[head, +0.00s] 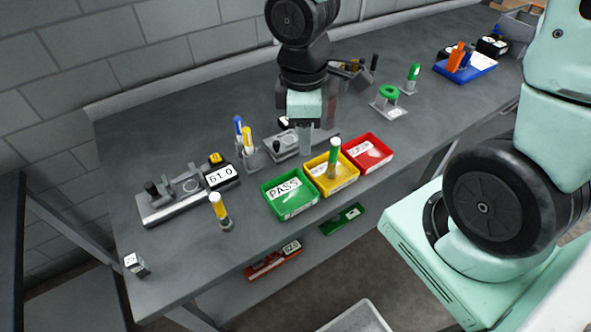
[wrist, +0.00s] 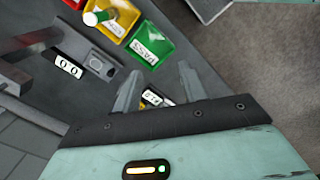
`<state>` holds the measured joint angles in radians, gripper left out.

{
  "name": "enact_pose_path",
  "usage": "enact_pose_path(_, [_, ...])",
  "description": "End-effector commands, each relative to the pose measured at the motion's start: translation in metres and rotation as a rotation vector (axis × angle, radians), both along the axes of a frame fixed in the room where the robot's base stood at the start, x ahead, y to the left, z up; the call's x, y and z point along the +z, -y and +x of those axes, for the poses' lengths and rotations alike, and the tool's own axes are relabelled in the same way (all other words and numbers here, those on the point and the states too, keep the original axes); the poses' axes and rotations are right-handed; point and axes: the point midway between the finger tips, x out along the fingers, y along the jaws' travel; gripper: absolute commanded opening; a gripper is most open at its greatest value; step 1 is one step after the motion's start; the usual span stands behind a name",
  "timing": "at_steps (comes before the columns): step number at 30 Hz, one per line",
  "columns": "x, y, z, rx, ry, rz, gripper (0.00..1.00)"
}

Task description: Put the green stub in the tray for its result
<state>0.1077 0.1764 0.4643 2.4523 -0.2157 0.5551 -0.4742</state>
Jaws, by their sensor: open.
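A green stub (head: 334,152) stands upright in the yellow tray (head: 347,184); the wrist view shows it from above (wrist: 97,18) in that tray (wrist: 124,9). The green tray (head: 291,208), labelled PASS, lies left of the yellow one and also shows in the wrist view (wrist: 160,52). The red tray (head: 381,163) lies to the right; its label is too small to read. My gripper (head: 305,138) is behind the trays, above the bench, apart from the stub. In the wrist view its fingers (wrist: 160,88) are spread with nothing held between them.
A fixture with a display (head: 221,175) reading 61.0 sits at left; another fixture (head: 290,145) stands behind the trays. Yellow stubs (head: 219,210) and a blue one (head: 238,124) stand nearby. Another green stub (head: 413,72) stands at the back. The front-left bench is mostly clear.

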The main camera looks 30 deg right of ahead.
Motion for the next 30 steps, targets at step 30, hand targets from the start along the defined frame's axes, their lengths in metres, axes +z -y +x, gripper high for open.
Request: enact_pose_path(30, [0.018,-0.095,-0.117,-0.335,-0.004,0.09,0.42])
